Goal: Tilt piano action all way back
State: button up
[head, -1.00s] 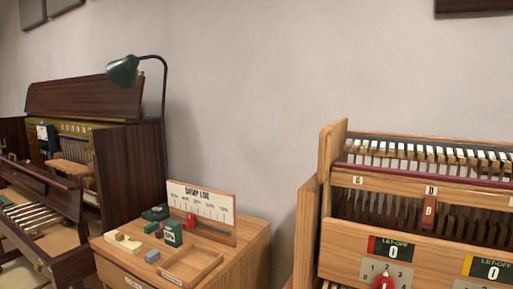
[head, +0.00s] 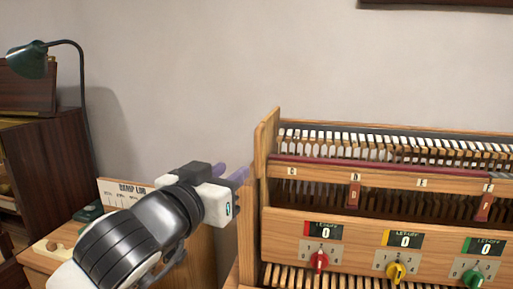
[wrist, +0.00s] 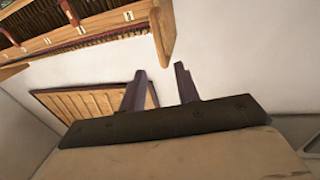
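The piano action (head: 390,182) is a wooden unit at the right of the head view, with a row of white-topped parts, a dark red rail and letter labels. It stands upright behind a panel with knobs. Its left wooden side post (head: 265,145) rises at the end. My gripper (head: 230,171) is to the left of this post and apart from it, with two purple fingers. In the wrist view the fingers (wrist: 160,72) are spread with nothing between them, and the action (wrist: 80,40) shows at upper left.
Red (head: 319,262), yellow (head: 396,272) and green (head: 470,277) knobs sit below number displays. A green lamp (head: 28,60) and dark upright piano (head: 48,165) are farther left.

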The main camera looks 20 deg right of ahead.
aim_at(256, 152)
jog(key=p+x, duration=0.2)
jog(key=x, duration=1)
jog(key=shift+w+d+p, duration=0.1)
jog(key=shift+p, duration=0.25)
grip_shut()
